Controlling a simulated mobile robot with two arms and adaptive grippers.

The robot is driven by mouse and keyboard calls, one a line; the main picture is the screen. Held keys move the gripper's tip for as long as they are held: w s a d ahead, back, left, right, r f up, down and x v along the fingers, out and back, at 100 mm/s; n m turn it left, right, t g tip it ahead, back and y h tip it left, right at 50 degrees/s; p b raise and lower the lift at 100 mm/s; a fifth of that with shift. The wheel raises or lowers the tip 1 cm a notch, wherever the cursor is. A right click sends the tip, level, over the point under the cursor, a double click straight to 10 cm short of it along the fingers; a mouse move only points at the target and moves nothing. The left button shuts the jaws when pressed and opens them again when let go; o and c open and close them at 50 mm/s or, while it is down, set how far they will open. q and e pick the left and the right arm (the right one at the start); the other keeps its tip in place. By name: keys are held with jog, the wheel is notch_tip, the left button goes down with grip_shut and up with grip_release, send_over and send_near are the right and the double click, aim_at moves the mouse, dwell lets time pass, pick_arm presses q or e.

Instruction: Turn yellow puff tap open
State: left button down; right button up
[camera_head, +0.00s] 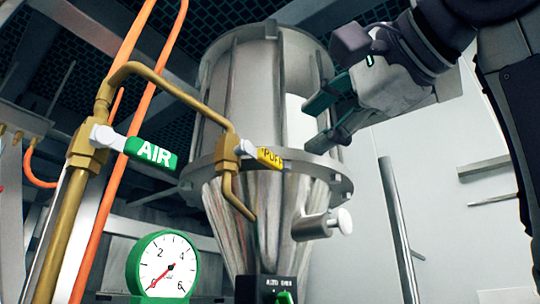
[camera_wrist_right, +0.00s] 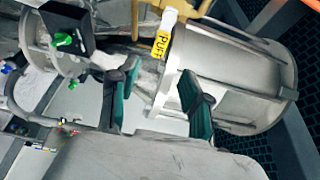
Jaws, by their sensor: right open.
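The yellow PUFF tap handle (camera_head: 270,158) sticks out to the right from a brass valve (camera_head: 229,148) in front of the sifter's flange. In the right wrist view the PUFF handle (camera_wrist_right: 161,45) shows above the gap between my fingers. My right gripper (camera_head: 318,122) is open, with green finger pads, above and to the right of the handle and apart from it. In the right wrist view the gap between its fingers (camera_wrist_right: 158,92) is empty. My left gripper is not in view.
A green AIR tap handle (camera_head: 151,151) sits on the left brass pipe. The steel sifter vessel (camera_head: 240,80) stands behind the taps. A green-rimmed gauge (camera_head: 163,265) is at the lower left. A steel knob (camera_head: 343,221) juts from the cone below the flange.

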aim_at(274, 158)
jog(key=p+x, duration=0.5)
jog(key=x, duration=0.5)
jog(key=shift+w+a+r, duration=0.15)
jog(key=shift+w, duration=0.1)
jog(key=shift+p+x, duration=0.3)
jog(key=shift+x, duration=0.5)
grip_shut()
